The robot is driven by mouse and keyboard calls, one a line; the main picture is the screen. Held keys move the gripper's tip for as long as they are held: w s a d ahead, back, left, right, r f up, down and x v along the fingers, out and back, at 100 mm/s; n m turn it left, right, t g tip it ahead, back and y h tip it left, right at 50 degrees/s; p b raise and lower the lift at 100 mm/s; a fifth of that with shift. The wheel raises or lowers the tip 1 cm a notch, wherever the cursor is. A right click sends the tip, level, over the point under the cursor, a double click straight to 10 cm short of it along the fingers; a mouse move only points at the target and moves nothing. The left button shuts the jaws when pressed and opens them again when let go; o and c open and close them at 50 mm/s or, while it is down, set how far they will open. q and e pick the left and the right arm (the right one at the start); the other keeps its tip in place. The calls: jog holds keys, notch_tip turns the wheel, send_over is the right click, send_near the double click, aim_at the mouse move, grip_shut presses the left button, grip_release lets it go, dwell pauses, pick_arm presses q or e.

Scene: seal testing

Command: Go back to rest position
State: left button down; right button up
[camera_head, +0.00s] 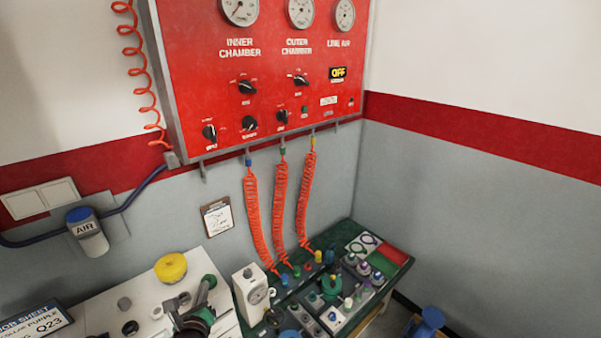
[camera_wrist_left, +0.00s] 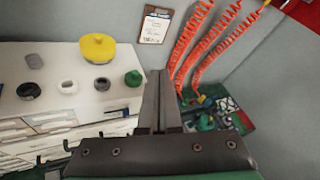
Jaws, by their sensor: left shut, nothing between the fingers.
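My left gripper (camera_head: 208,283) shows in the head view at the lower left, above the white bench top. Its dark fingers point up and away, with a green body below. In the left wrist view its fingers (camera_wrist_left: 158,76) are pressed together with nothing between them. It is apart from the objects around it. My right gripper is in neither view.
A yellow cap (camera_head: 171,267) and small dark rings (camera_wrist_left: 27,91) lie on the white bench. A white gauge box (camera_head: 252,290) and green workbench (camera_head: 397,260) stand to the right. Orange coiled hoses (camera_head: 280,205) hang from the red panel (camera_head: 255,70).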

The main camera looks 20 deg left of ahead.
pick_arm(q)
jog(key=w+d+r+n+t+h+p, duration=0.1)
jog(key=d+r+n+t, duration=0.3)
jog(key=r, duration=0.8)
jog(key=w+d+r+t+h+p, duration=0.15)
jog(key=d+r, duration=0.45)
jog(key=r, duration=0.6)
jog(key=w+d+r+n+t+p, duration=0.1)
jog(key=w+d+r+n+t, duration=0.3)
jog(key=r, duration=0.8)
jog(key=s+d+r+n+t+h, duration=0.3)
jog(key=s+d+r+n+h, duration=0.1)
jog(key=s+r+n, duration=0.3)
jog(key=s+d+r+n+t+h+p, duration=0.1)
jog(key=s+d+r+n+t+h, duration=0.2)
jog(key=s+d+r+n, duration=0.4)
jog(key=shift+s+r+n+h, duration=0.4)
jog(key=shift+s+r+h, duration=0.35)
jog(key=shift+s+r, duration=1.85)
jog(key=shift+x, duration=1)
